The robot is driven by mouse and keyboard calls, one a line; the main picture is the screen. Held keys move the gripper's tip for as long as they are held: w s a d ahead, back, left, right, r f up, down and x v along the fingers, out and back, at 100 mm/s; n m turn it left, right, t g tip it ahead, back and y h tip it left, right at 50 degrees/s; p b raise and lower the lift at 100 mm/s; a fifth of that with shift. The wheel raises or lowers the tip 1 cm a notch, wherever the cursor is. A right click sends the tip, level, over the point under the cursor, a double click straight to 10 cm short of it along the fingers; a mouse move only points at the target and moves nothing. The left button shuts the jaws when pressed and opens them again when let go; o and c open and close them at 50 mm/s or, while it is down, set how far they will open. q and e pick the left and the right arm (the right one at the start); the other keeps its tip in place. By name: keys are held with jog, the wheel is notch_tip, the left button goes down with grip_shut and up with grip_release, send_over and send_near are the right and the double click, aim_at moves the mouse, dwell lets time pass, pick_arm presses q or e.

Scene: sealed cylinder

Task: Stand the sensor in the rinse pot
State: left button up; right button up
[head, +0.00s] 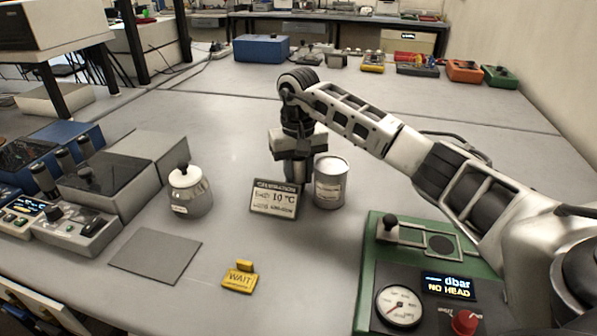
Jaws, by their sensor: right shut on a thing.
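My right gripper (297,152) points down over the middle of the bench, behind the small sign and the can. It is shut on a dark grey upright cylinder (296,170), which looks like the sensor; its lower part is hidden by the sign. An open-looking metal can (331,184) with a pale label stands just right of the held cylinder. I cannot read which vessel is the rinse pot. My left gripper is not in view.
A sign reading 10 °C (274,199) stands before the gripper. A green panel (374,262) reads "dbar NO HEAD". A yellow WAIT sign (239,278) and a grey mat (155,255) lie in front. Instruments (105,180) fill the left.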

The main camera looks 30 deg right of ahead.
jog(key=shift+f, duration=0.15)
jog(key=o, duration=1.1)
jog(key=shift+c, duration=0.2)
